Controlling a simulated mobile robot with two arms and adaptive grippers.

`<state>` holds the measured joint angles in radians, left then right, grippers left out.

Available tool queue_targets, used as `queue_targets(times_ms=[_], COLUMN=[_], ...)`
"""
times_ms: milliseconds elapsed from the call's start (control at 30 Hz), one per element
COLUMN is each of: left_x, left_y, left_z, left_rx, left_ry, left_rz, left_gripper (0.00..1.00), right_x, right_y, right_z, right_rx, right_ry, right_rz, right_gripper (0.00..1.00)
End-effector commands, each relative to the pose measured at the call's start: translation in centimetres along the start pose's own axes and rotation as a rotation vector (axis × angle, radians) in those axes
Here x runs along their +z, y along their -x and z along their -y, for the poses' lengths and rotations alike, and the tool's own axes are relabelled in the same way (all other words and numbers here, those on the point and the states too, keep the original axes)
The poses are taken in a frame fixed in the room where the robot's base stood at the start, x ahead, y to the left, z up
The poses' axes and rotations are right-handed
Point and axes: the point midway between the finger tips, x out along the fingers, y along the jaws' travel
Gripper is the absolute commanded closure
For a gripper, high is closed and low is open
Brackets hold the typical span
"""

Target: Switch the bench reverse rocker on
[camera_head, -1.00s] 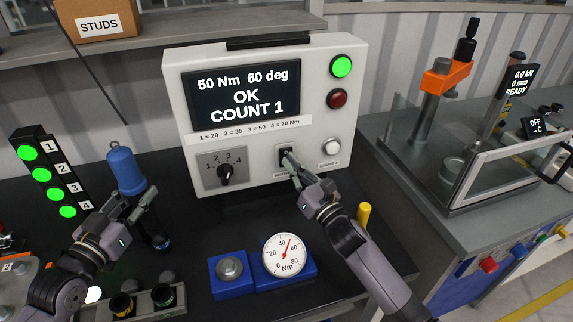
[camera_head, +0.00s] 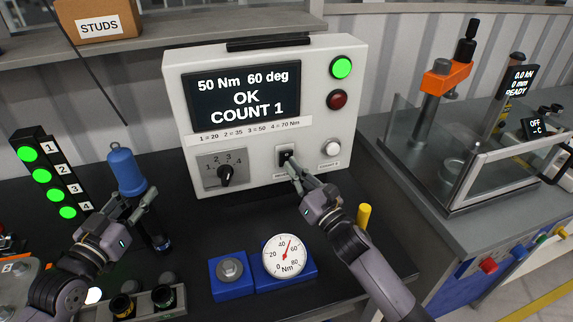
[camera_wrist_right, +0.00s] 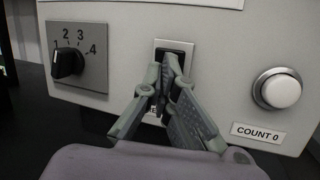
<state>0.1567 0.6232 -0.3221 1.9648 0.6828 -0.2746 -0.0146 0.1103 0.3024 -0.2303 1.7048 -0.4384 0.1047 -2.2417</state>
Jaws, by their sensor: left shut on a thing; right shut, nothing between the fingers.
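The black rocker (camera_head: 285,155) sits in a recess low on the front of the light grey controller box (camera_head: 350,110). Its upper part shows in the right wrist view (camera_wrist_right: 175,46); its lower part and most of its label are hidden, and I cannot tell its position. My right gripper (camera_head: 293,168) is shut and empty, its tips just in front of and below the rocker; whether they touch it I cannot tell. My left gripper (camera_head: 138,205) is shut on an upright blue-topped tool (camera_head: 125,168) with a dark lower body.
The box has a selector knob (camera_head: 226,175), a white button (camera_head: 331,147), a lit green lamp (camera_head: 341,67) and a red one (camera_head: 338,99). Its screen reads OK, COUNT 1. A torque dial (camera_head: 284,256) and yellow handle (camera_head: 364,214) stand near my right arm.

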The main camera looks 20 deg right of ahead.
Motion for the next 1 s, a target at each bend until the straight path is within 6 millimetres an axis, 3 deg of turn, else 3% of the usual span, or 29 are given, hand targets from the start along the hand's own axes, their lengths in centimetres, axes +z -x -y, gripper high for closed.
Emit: queue_targets(times_ms=[267, 800, 1000], left_x=[0.6, -1.1, -1.3], left_y=[0.0, 0.0, 0.0], left_z=[-0.1, -0.1, 0.0], left_rx=[0.002, 0.001, 0.001], left_ry=[0.007, 0.003, 0.001], left_rz=[0.014, 0.006, 0.002], left_gripper=[1.00, 1.00, 1.00], right_x=[0.1, 1.6, 1.7], right_y=[0.1, 3.9, 4.4], right_z=[-0.1, -1.5, -1.7], right_rx=[0.000, 0.000, 0.000], right_ry=[-0.001, -0.001, -0.002], right_rz=[0.000, 0.000, 0.001], right_gripper=[1.00, 1.00, 1.00])
